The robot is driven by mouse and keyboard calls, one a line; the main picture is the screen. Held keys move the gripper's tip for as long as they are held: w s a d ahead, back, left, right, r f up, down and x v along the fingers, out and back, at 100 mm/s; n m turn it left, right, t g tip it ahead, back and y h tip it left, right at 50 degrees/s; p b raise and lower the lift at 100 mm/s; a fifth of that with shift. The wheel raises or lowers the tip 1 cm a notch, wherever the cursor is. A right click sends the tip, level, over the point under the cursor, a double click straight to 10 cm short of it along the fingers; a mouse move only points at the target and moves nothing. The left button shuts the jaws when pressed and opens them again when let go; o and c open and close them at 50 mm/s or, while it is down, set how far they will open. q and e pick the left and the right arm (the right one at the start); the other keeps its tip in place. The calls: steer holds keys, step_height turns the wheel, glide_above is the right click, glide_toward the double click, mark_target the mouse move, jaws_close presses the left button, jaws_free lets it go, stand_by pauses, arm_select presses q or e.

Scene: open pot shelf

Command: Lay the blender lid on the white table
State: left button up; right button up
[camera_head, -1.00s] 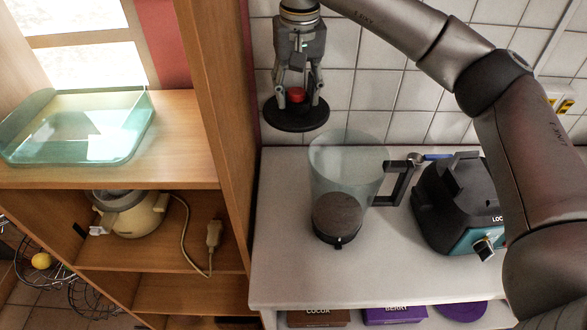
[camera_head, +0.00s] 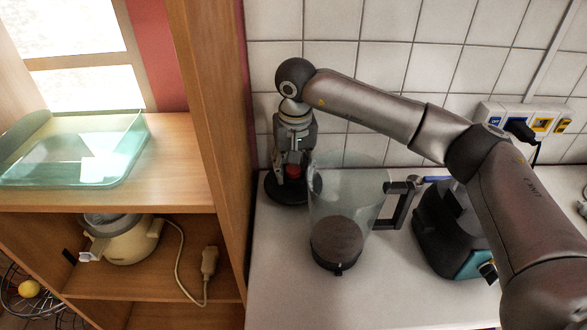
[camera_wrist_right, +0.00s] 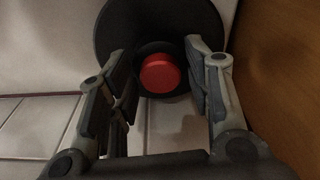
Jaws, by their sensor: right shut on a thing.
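The blender lid (camera_head: 283,190) is a black disc with a red knob. It is at the back left of the white table (camera_head: 285,285), left of the clear blender jug. My right gripper (camera_head: 292,168) points down and is shut on the lid's knob part. The right wrist view shows the red knob (camera_wrist_right: 160,73) between the two fingers, with the black disc beyond. The lid looks low, at or just above the table top; I cannot tell if it touches. My left gripper is not in view.
The clear blender jug (camera_head: 345,200) with a dark bottom stands close to the right of the lid. The black and teal blender base (camera_head: 450,225) is further right. A wooden shelf upright (camera_head: 215,130) borders the table on the left. The front left of the table is clear.

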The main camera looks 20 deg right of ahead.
steer(key=shift+f, duration=0.5)
steer(key=shift+f, duration=0.15)
steer(key=o, duration=1)
steer(key=r, duration=0.4)
steer(key=s+r, duration=0.1)
steer(key=r, duration=0.7)
steer(key=shift+s+r+b, duration=0.15)
steer(key=shift+s+b, duration=0.05)
steer(key=shift+b, duration=0.2)
